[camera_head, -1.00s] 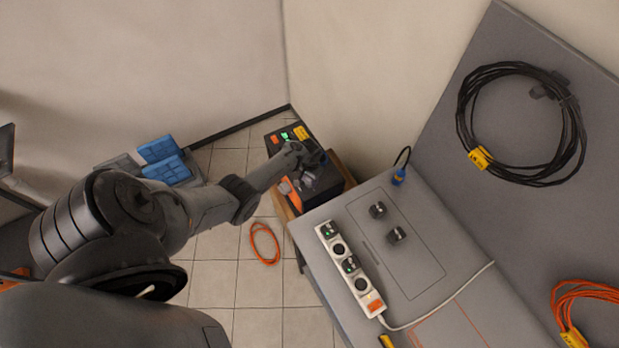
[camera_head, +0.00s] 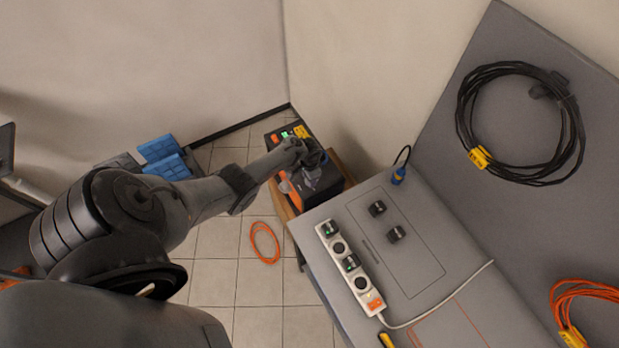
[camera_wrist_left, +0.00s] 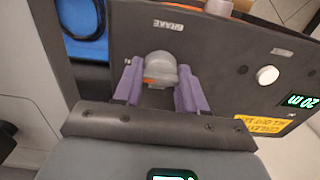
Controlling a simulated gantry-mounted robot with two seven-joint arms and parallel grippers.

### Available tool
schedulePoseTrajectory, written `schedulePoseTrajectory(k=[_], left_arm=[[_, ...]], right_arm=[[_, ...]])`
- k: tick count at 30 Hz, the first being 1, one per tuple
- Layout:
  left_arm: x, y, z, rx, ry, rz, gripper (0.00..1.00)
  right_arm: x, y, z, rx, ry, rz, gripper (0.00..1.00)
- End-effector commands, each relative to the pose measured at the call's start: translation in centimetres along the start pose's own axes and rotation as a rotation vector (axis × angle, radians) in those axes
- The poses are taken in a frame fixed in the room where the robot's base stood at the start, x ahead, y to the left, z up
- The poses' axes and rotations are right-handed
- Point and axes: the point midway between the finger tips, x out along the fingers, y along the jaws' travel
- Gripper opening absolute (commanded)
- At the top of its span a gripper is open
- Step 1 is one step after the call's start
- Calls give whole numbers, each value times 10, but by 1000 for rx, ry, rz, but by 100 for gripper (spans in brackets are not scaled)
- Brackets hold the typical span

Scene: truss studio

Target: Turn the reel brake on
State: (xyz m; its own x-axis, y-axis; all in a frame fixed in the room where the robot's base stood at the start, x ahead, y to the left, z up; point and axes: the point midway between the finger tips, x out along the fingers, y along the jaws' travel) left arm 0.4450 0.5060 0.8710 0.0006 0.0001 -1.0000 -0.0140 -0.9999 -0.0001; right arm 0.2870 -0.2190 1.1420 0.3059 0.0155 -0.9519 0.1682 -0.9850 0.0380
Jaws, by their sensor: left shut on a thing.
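The reel brake is a grey knob (camera_wrist_left: 160,66) with an orange mark, on a dark panel (camera_wrist_left: 225,55) beside the upside-down word BRAKE. My left gripper (camera_wrist_left: 160,90) has its purple fingers on either side of the knob and is shut on it. In the head view my left gripper (camera_head: 312,165) is over the dark reel box (camera_head: 325,190), and my wrist hides the knob there. My right gripper is in neither view.
The panel also has a white round button (camera_wrist_left: 267,75), a green display (camera_wrist_left: 300,101) and a yellow label (camera_wrist_left: 265,122). A grey bench with a power strip (camera_head: 347,260) stands right of the box. An orange cable coil (camera_head: 265,243) lies on the floor.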

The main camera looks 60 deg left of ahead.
Motion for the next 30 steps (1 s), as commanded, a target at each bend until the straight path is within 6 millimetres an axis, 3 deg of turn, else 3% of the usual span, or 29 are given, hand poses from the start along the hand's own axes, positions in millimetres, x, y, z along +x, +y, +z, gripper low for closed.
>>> schedulePoseTrajectory(k=[5, 6, 11, 22, 30], left_arm=[[1, 0, 0, 1, 0, 0, 10], [1, 0, 0, 0, -1, 0, 42], [1, 0, 0, 0, -1, 0, 66], [-4, 0, 0, -1, -1, 0, 66], [-41, 0, 0, -1, 1, 0, 66]], right_arm=[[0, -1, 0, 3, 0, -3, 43], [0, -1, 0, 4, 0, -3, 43], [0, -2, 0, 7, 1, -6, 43], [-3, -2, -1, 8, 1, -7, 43], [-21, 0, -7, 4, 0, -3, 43]])
